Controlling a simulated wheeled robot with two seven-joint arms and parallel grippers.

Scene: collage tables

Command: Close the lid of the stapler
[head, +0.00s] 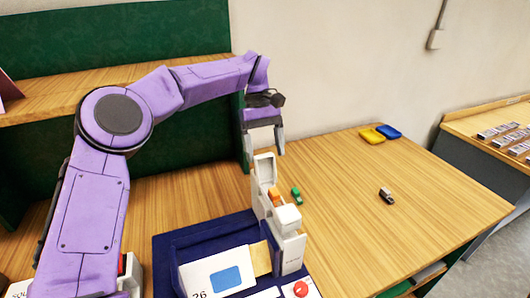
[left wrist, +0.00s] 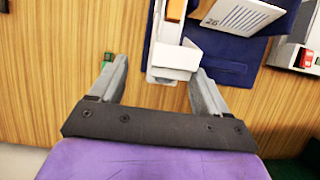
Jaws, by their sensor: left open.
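My left gripper (head: 264,142) points down just above and behind the lid, open and empty. In the left wrist view the lid (left wrist: 176,56) shows between the two spread fingertips (left wrist: 157,68), nearer the right one. I cannot tell whether that finger touches it. My right gripper is not in view.
The blue tray (head: 165,256) holds papers and a card marked 26. A red button (head: 301,289) is at the front. A small green item (head: 296,196) lies by the stapler. A small dark item (head: 387,195), a yellow dish (head: 371,136) and a blue dish (head: 389,131) lie right, with clear table between.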

